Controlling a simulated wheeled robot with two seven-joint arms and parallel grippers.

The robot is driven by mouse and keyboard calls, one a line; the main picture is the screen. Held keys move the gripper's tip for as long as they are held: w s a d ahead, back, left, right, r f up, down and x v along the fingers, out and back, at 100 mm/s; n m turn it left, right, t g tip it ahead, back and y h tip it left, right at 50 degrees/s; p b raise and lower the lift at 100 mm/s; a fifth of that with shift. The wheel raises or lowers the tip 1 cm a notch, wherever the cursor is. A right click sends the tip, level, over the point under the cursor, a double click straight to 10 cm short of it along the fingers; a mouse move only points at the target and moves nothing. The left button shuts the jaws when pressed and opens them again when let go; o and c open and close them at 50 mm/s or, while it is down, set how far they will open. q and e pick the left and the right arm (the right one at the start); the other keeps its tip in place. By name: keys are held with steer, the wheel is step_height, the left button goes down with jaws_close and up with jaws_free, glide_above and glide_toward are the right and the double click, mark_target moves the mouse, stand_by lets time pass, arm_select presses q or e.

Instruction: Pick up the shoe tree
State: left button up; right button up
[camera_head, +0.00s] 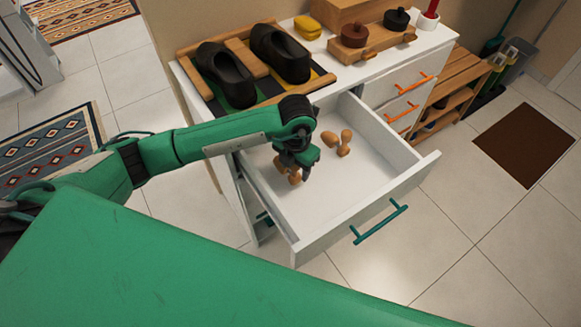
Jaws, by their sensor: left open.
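Two wooden shoe trees lie in an open white drawer. One shoe tree (336,142) lies in full view toward the back middle of the drawer. The other shoe tree (293,177) lies to the left, partly hidden by my left gripper. My left gripper (294,168) points down into the drawer (358,201), right over that left shoe tree. Its fingers are dark and small here, and I cannot tell whether they touch the wood. My right gripper is not in view.
The drawer's walls and its front with a teal handle (380,222) surround the shoe trees. Black shoes (280,54) stand on a wooden rack on the cabinet top behind my arm.

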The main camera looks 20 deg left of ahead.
arm_select(q)
steer(key=c, duration=0.9)
steer(key=shift+r, duration=0.1)
